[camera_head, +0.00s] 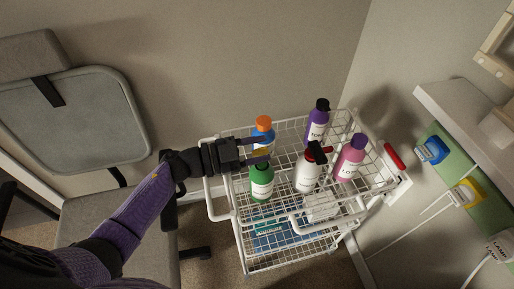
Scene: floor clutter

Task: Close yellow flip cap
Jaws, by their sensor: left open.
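A green bottle (262,183) with a white label stands upright in the front left of the white wire cart's (236,222) top basket. A small bit of yellow, apparently its yellow flip cap (261,152), shows above it, partly hidden by my gripper. Whether the cap is up or down is hard to tell. My left gripper (268,149) reaches in from the left, open, with one finger behind and one finger in front of the yellow bit. Contact cannot be told. My right gripper is not in view.
A blue bottle with an orange cap (264,123) stands just behind the gripper. A purple bottle (317,128), a white bottle (305,175) and a pink bottle (349,162) stand to the right. A grey chair (75,110) is at left, a shelf (470,125) at right.

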